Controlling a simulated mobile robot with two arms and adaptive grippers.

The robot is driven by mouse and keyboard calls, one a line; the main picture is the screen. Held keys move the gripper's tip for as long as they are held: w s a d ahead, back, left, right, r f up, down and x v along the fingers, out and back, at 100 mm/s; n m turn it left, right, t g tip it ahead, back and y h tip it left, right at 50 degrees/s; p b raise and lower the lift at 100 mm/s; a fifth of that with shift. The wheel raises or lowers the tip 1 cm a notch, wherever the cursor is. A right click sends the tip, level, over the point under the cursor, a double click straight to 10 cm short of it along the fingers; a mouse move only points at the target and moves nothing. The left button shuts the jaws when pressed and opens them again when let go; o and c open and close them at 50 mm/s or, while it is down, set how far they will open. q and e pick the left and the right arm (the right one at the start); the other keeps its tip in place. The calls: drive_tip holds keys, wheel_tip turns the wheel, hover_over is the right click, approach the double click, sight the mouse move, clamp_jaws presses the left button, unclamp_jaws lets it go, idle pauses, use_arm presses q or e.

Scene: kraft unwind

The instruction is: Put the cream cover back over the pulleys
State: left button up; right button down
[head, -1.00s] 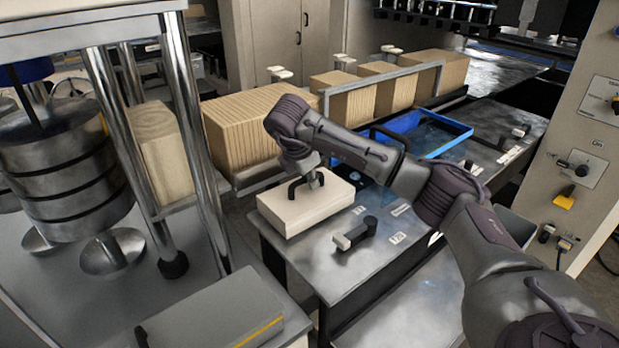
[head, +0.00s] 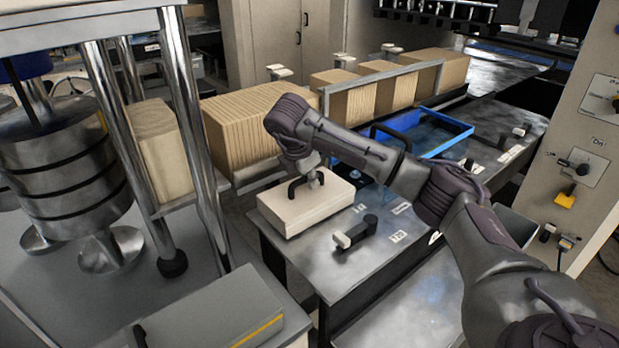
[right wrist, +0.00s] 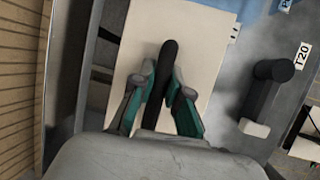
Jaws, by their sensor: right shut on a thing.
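The cream cover (head: 300,212) is a flat cream box with a black handle on top, at the near left end of the grey metal bench. Its top also fills the middle of the right wrist view (right wrist: 200,40). My right gripper (head: 308,180) reaches down onto it, and in the right wrist view its fingers (right wrist: 166,95) are closed on both sides of the black handle (right wrist: 168,62). The cover appears to rest on the bench. The pulleys are not identifiable in view. My left gripper is not in view.
A black lever (head: 355,232) with a pale end sits beside the cover on the bench (head: 335,270). A blue tray (head: 445,135) lies farther back. Stacks of brown sheets (head: 240,130) stand behind a metal rail. A grey box (head: 215,315) is at the front left.

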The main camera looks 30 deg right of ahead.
idle(0.4)
drive_tip(key=c, duration=1.1)
unclamp_jaws()
drive_tip(key=shift+f, duration=0.1)
drive_tip(key=v, duration=1.2)
